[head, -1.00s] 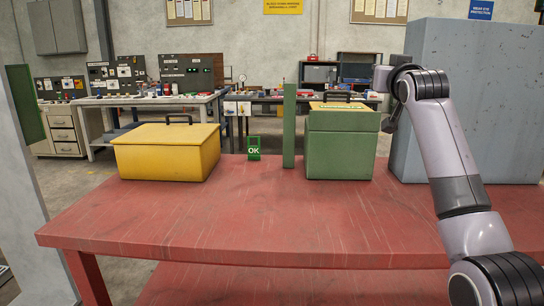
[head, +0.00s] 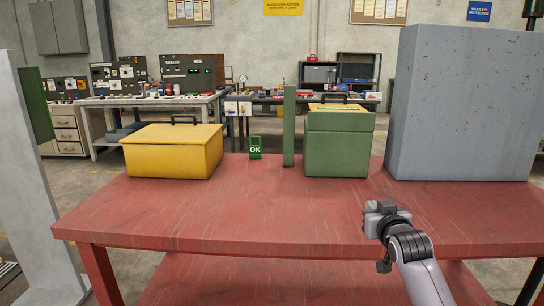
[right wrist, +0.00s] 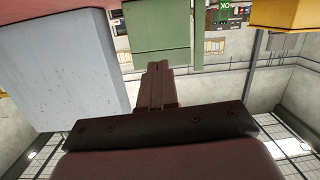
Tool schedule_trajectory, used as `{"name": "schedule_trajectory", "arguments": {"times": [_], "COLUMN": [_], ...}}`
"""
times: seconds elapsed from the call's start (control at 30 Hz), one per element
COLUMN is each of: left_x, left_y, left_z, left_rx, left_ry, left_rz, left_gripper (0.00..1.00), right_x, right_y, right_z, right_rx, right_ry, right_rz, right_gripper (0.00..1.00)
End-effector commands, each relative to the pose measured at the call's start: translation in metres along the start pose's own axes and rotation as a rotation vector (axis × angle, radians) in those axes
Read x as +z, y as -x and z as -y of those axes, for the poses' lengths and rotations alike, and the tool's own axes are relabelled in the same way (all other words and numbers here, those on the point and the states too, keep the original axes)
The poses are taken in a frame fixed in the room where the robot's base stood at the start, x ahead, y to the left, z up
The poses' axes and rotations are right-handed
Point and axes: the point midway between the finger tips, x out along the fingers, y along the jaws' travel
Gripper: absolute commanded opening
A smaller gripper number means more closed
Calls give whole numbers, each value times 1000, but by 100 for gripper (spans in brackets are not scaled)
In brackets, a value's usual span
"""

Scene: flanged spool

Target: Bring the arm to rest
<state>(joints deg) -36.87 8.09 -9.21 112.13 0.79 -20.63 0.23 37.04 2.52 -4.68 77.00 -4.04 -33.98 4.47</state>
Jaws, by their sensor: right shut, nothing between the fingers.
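My right gripper (head: 378,207) is low over the front right part of the red table (head: 230,215) in the head view, its arm coming in from the lower right. It is empty. In the right wrist view its fingers (right wrist: 158,82) lie together, with nothing between them. It is in front of and apart from the green box and the grey block. Whether it touches the table top cannot be told. My left gripper is not in view.
On the table stand a yellow box (head: 172,155), a green OK sign (head: 255,149), a thin green post (head: 289,125), a green lidded box (head: 337,145) and a tall grey block (head: 460,110). The table's middle and front are clear. Workbenches stand behind.

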Motion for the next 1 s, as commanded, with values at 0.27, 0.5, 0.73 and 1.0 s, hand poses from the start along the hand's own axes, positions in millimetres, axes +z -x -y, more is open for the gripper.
{"name": "schedule_trajectory", "arguments": {"times": [0.27, 0.5, 0.73, 1.0], "left_x": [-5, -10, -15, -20], "left_y": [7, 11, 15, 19], "left_z": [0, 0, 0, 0], "left_rx": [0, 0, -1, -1], "left_ry": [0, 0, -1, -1], "left_rz": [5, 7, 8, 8], "left_gripper": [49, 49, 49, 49], "right_x": [133, 222, 284, 322], "right_y": [61, 137, 225, 320], "right_z": [16, 30, 44, 58], "right_rx": [-48, -98, -152, -206], "right_ry": [29, 42, 40, 25], "right_rz": [127, 230, 329, 426], "right_gripper": [0, 0, 0, 0]}}
